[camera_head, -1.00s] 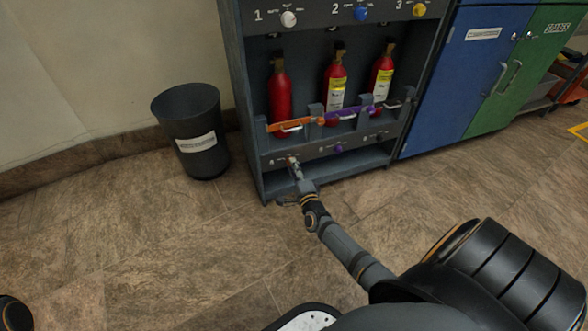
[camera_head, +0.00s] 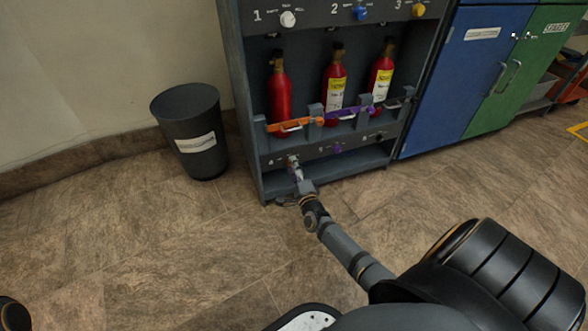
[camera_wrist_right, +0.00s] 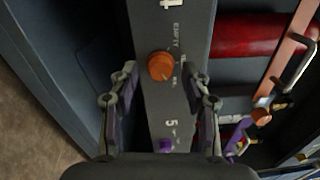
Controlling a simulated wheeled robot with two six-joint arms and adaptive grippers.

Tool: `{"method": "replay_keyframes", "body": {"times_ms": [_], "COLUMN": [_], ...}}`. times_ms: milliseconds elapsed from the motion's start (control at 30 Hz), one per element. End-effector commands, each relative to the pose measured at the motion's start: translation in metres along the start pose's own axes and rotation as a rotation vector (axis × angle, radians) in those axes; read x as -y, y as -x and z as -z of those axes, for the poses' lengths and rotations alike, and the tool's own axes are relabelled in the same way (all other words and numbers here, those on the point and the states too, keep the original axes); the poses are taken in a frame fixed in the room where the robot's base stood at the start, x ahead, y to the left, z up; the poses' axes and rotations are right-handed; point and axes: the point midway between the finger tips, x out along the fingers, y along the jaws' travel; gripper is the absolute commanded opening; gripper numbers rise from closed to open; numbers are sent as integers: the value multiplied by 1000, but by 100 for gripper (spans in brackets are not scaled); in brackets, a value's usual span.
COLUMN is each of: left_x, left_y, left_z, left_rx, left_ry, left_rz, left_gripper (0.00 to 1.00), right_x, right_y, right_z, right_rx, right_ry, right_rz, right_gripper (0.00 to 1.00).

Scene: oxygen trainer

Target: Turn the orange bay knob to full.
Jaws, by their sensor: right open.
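The orange bay knob (camera_wrist_right: 161,66) is a round knob on the grey panel strip beside the number 4, in the right wrist view. Small lettering runs beside it, with "EMPTY" readable; I cannot surely read where the knob points. My right gripper (camera_wrist_right: 163,82) is open, one finger on each side of the knob, with visible gaps and nothing held. In the head view my right gripper (camera_head: 294,166) reaches the lower left of the cabinet and hides the knob. My left gripper is out of view.
A purple knob (camera_wrist_right: 166,145) sits by number 5. The dark cabinet (camera_head: 243,100) holds red cylinders (camera_head: 280,95) behind an orange bar (camera_head: 290,125) and a purple bar (camera_head: 350,113). A grey bin (camera_head: 187,115) stands to the left. The floor in front is clear.

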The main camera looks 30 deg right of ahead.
Motion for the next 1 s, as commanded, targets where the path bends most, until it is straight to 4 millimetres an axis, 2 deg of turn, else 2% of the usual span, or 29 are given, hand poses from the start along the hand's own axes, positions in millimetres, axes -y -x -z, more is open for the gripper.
{"method": "replay_keyframes", "body": {"times_ms": [167, 400, 600, 767, 1000], "left_x": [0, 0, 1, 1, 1], "left_y": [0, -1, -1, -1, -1], "left_z": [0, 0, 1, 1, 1], "left_rx": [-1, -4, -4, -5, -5], "left_ry": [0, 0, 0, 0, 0], "left_rz": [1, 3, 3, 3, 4], "left_gripper": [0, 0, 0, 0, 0], "right_x": [-2, -1, -1, 0, 0], "right_y": [20, 79, 112, 120, 120], "right_z": [0, 0, 0, 0, 0], "right_rx": [1, 1, 0, 0, 0], "right_ry": [0, 1, 0, -1, -1], "right_rz": [-3, -4, -3, -1, 0], "right_gripper": [48, 48, 48, 48, 48]}}
